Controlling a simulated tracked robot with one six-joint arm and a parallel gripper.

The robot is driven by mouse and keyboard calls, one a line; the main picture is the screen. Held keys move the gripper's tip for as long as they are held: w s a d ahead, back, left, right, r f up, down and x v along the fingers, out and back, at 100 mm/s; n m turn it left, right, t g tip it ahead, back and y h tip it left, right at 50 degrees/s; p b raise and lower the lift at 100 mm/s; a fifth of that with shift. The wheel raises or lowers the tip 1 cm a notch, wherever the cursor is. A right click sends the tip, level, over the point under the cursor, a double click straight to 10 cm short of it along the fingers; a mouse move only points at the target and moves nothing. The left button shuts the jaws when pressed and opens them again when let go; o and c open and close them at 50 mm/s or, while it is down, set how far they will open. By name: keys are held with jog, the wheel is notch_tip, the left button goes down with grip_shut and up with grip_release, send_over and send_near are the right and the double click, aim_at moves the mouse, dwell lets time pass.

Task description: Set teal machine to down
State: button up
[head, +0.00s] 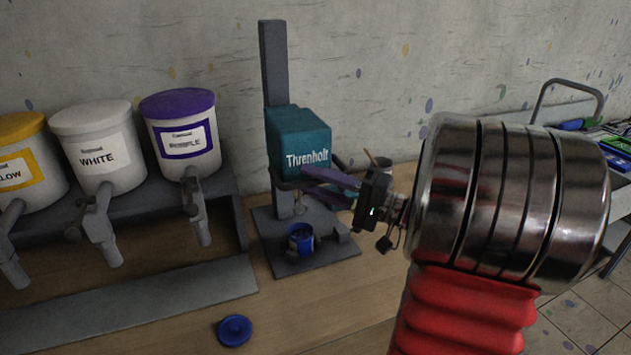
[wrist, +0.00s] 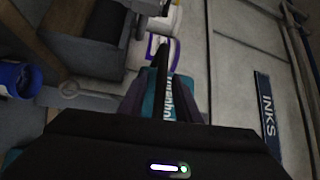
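The teal machine (head: 298,142), lettered "Threnholt", is a boxy head on a dark upright column (head: 273,62). It stands raised above a dark base plate (head: 325,257). A small blue cup (head: 300,245) sits on the base under the head, with a gap between them. My gripper (head: 306,182) reaches in from the right at the head's lower right edge, its purple fingers spread apart. In the wrist view the teal machine (wrist: 183,88) shows between and beyond the fingers. I cannot tell whether a finger touches it.
White (head: 97,150), purple-lidded (head: 181,130) and yellow-lidded (head: 22,165) ink tubs with spouts stand on a rack at left. A blue lid (head: 234,330) lies on the wooden table. A grey can (head: 377,172) stands behind my gripper. A wall is close behind the machine.

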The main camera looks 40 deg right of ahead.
jog(key=shift+w+a, duration=0.1)
grip_shut()
dwell(0.4)
